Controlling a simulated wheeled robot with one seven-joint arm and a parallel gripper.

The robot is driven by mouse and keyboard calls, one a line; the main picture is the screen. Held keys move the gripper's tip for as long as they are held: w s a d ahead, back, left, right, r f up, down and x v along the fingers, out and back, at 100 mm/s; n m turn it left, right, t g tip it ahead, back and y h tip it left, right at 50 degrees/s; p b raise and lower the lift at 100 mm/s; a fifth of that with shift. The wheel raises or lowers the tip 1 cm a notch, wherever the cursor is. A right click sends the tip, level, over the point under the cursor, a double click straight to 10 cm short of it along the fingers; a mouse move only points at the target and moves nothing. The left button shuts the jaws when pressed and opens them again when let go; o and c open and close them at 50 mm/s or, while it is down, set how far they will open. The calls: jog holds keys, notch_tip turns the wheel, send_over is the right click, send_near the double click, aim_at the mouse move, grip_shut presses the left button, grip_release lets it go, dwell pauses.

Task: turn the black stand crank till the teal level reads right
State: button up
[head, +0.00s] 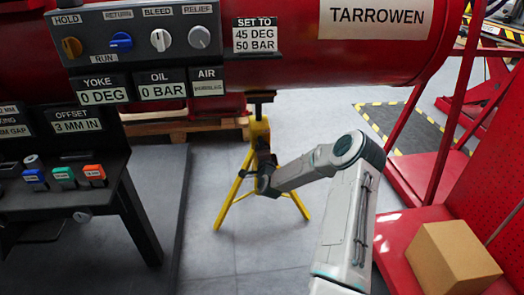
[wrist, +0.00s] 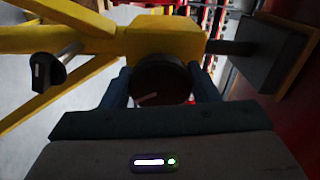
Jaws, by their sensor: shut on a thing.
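The yellow stand (head: 256,130) is upright on the floor under the red cylinder in the head view; its yellow body (wrist: 165,38) fills the top of the wrist view. The black stand crank (wrist: 160,76) is a round dark knob with a pale mark line, at the centre of the wrist view. My gripper (wrist: 161,88) is shut on it, one finger on each side. In the head view my gripper (head: 264,182) is small and dark against the stand, and the crank cannot be made out. I cannot make out the teal level in either view.
A second black knob (wrist: 47,72) sticks out at the left of the wrist view. The red cylinder (head: 330,60) hangs above. A dark bench (head: 90,190) stands left, and a cardboard box (head: 452,258) sits on a red surface at right. Grey floor lies between.

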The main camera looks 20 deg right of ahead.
dwell(0.4)
jog(key=o, duration=1)
jog(key=p+v, duration=0.4)
jog(key=v, duration=1)
jog(key=shift+w, duration=0.1)
